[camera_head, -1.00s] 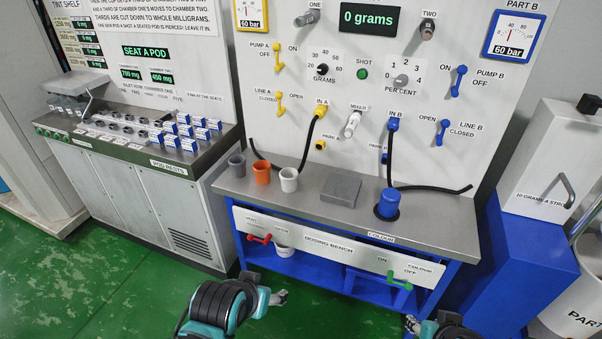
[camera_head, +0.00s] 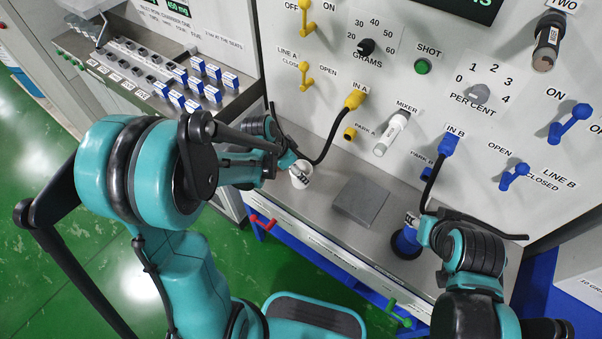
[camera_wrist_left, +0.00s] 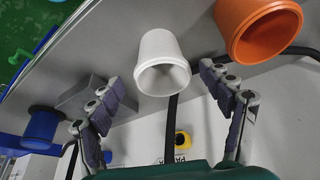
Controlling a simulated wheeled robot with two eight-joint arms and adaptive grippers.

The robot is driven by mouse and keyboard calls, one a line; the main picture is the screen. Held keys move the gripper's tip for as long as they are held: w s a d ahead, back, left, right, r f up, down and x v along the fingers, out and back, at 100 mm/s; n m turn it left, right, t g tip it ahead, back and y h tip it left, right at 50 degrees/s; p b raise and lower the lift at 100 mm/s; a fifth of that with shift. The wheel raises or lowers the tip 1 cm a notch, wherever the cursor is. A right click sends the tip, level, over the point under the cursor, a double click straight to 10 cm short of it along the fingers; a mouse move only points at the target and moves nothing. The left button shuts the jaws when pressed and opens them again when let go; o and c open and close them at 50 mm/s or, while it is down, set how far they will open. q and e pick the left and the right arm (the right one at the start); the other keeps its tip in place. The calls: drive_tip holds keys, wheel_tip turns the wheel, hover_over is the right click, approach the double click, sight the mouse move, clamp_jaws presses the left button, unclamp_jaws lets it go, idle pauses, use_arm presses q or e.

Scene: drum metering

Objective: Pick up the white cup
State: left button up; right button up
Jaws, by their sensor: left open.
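The white cup (camera_wrist_left: 158,50) stands on the grey bench top. In the left wrist view its mouth faces the camera, between the two fingertips of my left gripper (camera_wrist_left: 162,78). The fingers are spread, with a visible gap on each side of the cup. In the head view my left gripper (camera_head: 290,163) is at the white cup (camera_head: 301,170) and partly hides it. My right gripper (camera_head: 412,222) is near the blue cup at the bench's right; its fingers are too small and covered to read.
An orange cup (camera_wrist_left: 262,22) stands close beside the white one. A grey block (camera_head: 360,200) and the blue cup (camera_head: 405,243) are further right on the bench. Black hoses (camera_head: 327,143) hang from the panel, one close to the left gripper. The panel's levers and knobs stand behind.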

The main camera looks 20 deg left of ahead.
sight(305, 173)
use_arm(q)
drive_tip(key=shift+b+x, duration=0.4)
drive_tip(key=shift+x, duration=0.6)
drive_tip(key=x, duration=0.1)
drive_tip(key=b+x, duration=0.1)
drive_tip(key=x, duration=0.1)
drive_tip(key=b+x, duration=0.1)
drive_tip(key=x, duration=0.1)
drive_tip(key=shift+w+d+r, duration=0.15)
drive_tip(key=shift+w+d, duration=0.1)
drive_tip(key=shift+w, duration=0.15)
drive_tip(key=shift+r, duration=0.1)
drive_tip(key=c, duration=1.3)
